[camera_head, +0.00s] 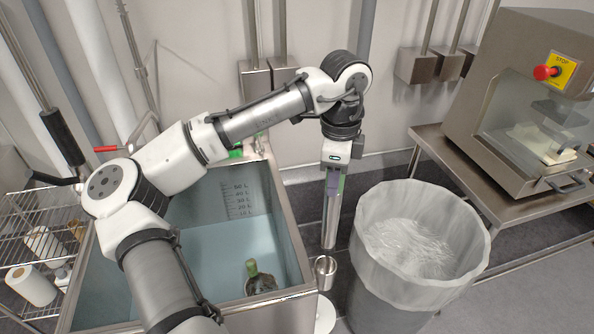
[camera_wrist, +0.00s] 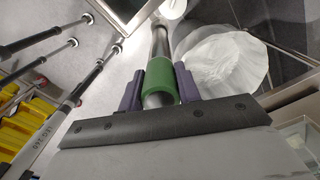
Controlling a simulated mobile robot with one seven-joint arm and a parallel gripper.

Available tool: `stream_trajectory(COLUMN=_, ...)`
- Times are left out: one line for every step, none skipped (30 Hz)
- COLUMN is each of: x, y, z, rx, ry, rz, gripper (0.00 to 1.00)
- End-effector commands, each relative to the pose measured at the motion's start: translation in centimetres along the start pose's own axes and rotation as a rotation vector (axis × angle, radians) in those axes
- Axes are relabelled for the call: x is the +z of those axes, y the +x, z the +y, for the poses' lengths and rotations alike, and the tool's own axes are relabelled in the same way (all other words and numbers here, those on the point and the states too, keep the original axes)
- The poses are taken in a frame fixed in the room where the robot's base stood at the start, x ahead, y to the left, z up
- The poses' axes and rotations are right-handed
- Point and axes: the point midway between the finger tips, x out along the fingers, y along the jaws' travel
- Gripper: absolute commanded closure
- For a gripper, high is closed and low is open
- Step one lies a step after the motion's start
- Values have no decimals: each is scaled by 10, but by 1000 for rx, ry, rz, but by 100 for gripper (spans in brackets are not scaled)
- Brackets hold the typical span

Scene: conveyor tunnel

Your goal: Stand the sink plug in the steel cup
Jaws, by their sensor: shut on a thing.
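The sink plug (camera_head: 331,215) is a long steel tube with a green sleeve (camera_wrist: 160,84) near its top. My gripper (camera_head: 335,182) is shut on the green sleeve, its purple fingers on both sides. The tube hangs almost upright, its lower end just above the steel cup (camera_head: 326,268) in the head view; whether the two touch is hard to tell. The cup is small and shiny, beside the sink's right wall. In the wrist view the tube (camera_wrist: 160,45) runs away from the fingers, and I cannot make out the cup clearly there.
A steel sink (camera_head: 304,252) with bluish water stands left of the cup, a green-topped bottle (camera_head: 257,281) in it. A lined waste bin (camera_head: 459,274) stands close on the right. A steel table with a machine (camera_head: 480,100) is at the right.

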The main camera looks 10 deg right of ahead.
Motion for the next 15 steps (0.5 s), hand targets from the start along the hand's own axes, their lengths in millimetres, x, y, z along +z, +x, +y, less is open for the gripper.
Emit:
stream_trajectory(x=-2, y=2, z=0, rx=0, ry=12, rz=-1, gripper=100)
stream_trajectory(x=-3, y=3, z=1, rx=0, ry=14, rz=-1, gripper=100)
stream_trajectory(x=-3, y=5, z=1, rx=0, ry=15, rz=-1, gripper=100)
stream_trajectory(x=-3, y=7, z=1, rx=0, ry=15, rz=-1, gripper=100)
stream_trajectory(x=-3, y=9, z=1, rx=0, ry=14, rz=-1, gripper=100)
stream_trajectory(x=-2, y=13, z=0, rx=0, ry=13, rz=-1, gripper=100)
stream_trajectory(x=-2, y=16, z=0, rx=-1, ry=12, rz=-2, gripper=100)
stream_trajectory(x=-2, y=19, z=0, rx=-1, ry=12, rz=-2, gripper=100)
stream_trajectory(x=-2, y=24, z=0, rx=-1, ry=11, rz=-2, gripper=100)
stream_trajectory(x=-2, y=27, z=0, rx=-1, ry=11, rz=-2, gripper=100)
stream_trajectory(x=-2, y=31, z=0, rx=-1, ry=10, rz=-2, gripper=100)
stream_trajectory(x=-2, y=36, z=0, rx=-2, ry=10, rz=-1, gripper=100)
stream_trajectory(x=-2, y=40, z=0, rx=-2, ry=9, rz=-1, gripper=100)
stream_trajectory(x=-2, y=43, z=0, rx=-1, ry=9, rz=-1, gripper=100)
stream_trajectory(x=-2, y=47, z=0, rx=-1, ry=9, rz=-2, gripper=100)
